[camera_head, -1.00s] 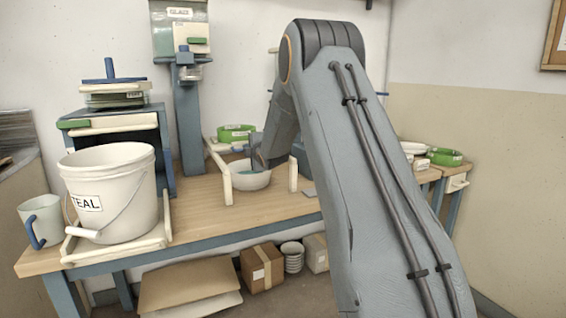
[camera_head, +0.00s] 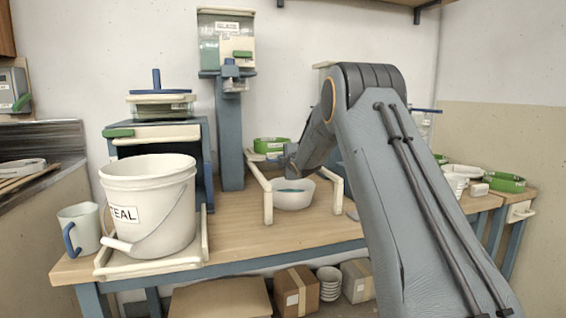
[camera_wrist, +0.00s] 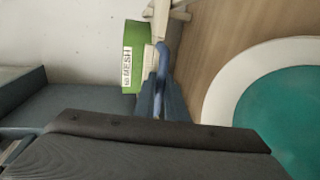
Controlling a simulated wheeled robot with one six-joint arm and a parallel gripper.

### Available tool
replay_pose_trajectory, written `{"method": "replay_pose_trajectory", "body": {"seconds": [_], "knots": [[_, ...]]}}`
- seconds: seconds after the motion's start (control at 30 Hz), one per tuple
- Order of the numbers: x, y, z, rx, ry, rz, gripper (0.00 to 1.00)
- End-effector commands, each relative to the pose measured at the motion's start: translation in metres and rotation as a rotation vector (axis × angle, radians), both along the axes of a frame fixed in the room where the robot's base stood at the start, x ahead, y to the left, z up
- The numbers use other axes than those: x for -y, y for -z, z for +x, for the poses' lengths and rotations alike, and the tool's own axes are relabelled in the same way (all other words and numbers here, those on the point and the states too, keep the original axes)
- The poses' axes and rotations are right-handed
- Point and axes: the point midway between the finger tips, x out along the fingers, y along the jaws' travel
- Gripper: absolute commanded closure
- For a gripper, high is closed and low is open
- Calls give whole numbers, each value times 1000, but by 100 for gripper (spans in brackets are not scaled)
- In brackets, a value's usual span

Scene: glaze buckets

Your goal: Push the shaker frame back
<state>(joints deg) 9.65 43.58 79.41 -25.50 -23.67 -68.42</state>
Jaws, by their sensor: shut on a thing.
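The shaker frame, with cream rails (camera_head: 258,178) and front posts, stands on the wooden bench around a white bowl (camera_head: 293,202) of teal liquid. A green sieve ring (camera_head: 270,145) sits at its back; in the wrist view the ring (camera_wrist: 130,70) bears a MESH label. My gripper (camera_head: 290,160) is low above the bowl's back side, behind the front posts. In the wrist view my gripper (camera_wrist: 162,88) is shut on a slim blue handle (camera_wrist: 163,60), which seems to belong to the frame, beside a cream block. The exact contact is partly hidden.
A white TEAL bucket (camera_head: 150,215) stands in a cream cradle at the left, beside a mug (camera_head: 80,228). A blue-grey column with a glaze dispenser (camera_head: 228,45) rises behind. More green rings (camera_head: 506,183) and bowls lie at the right.

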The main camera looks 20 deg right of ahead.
Motion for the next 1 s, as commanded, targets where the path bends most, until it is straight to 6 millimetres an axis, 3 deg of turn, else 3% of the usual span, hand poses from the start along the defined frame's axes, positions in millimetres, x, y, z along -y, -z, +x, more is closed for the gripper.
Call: {"method": "replay_pose_trajectory", "body": {"seconds": [0.03,0.07,0.17,0.57,1.0], "knots": [[1,0,0,-1,2,1,100],[1,0,0,-1,1,1,86],[1,0,0,-1,1,1,71],[1,-1,-7,-1,2,1,71],[3,-14,-67,-1,3,0,71]]}}
